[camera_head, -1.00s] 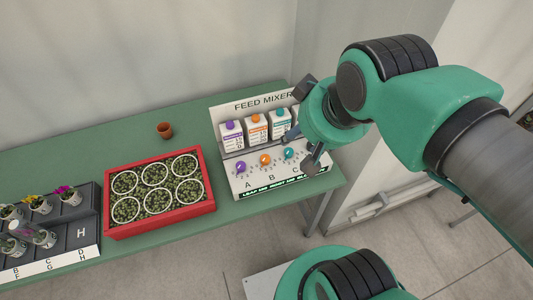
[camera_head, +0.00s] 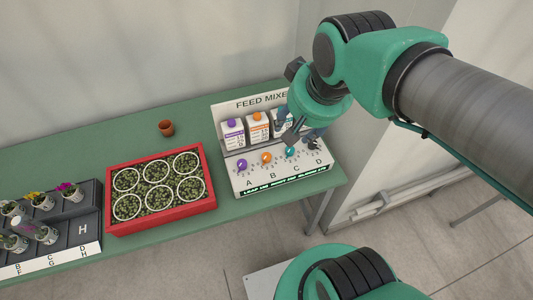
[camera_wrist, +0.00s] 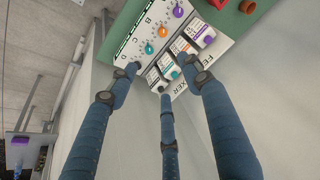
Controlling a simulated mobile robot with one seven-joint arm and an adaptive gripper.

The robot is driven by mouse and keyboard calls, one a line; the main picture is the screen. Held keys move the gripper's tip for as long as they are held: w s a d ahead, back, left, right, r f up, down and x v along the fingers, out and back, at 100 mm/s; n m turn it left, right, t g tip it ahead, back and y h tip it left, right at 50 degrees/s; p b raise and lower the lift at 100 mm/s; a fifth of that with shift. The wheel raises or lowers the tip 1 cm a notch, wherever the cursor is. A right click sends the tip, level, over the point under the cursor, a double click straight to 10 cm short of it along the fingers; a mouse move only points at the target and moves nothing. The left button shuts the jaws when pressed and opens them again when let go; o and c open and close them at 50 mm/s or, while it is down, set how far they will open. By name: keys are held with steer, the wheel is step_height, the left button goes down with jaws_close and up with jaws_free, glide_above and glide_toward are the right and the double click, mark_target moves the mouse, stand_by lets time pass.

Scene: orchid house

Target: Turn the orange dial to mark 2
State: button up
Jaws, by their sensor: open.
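The orange dial (camera_head: 266,158) sits above the letter B on the feed mixer (camera_head: 284,181), between the purple dial (camera_head: 241,165) and the teal dial (camera_head: 290,152). The mark it points at is too small to read. In the wrist view the orange dial (camera_wrist: 163,31) is beyond my fingers, touched by none of them. My gripper (camera_head: 299,132) is open and empty, over the mixer's right part near the teal dial. It hides part of the mixer's right side. Its three fingers spread apart in the wrist view (camera_wrist: 160,80).
Cartons stand at the mixer's back, including a purple-capped one (camera_head: 233,131) and an orange-capped one (camera_head: 257,127). A red tray (camera_head: 110,224) of potted plants is left of the mixer. A small terracotta pot (camera_head: 166,128) stands behind it. A dark flower rack (camera_head: 84,240) is far left.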

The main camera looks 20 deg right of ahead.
steer(key=w+f+m+g, duration=0.2)
steer(key=w+f+m, duration=0.3)
steer(key=w+f, duration=0.55)
steer(key=m+g, duration=0.3)
steer(key=m, duration=0.2)
glide_above(266, 155)
step_height(266, 155, down, 14)
steer(key=shift+s, duration=0.15)
step_height(266, 155, down, 14)
steer(key=shift+r+b, duration=0.1)
steer(key=shift+b, duration=0.85)
steer(key=shift+c, duration=0.5)
steer(key=c, duration=1.1)
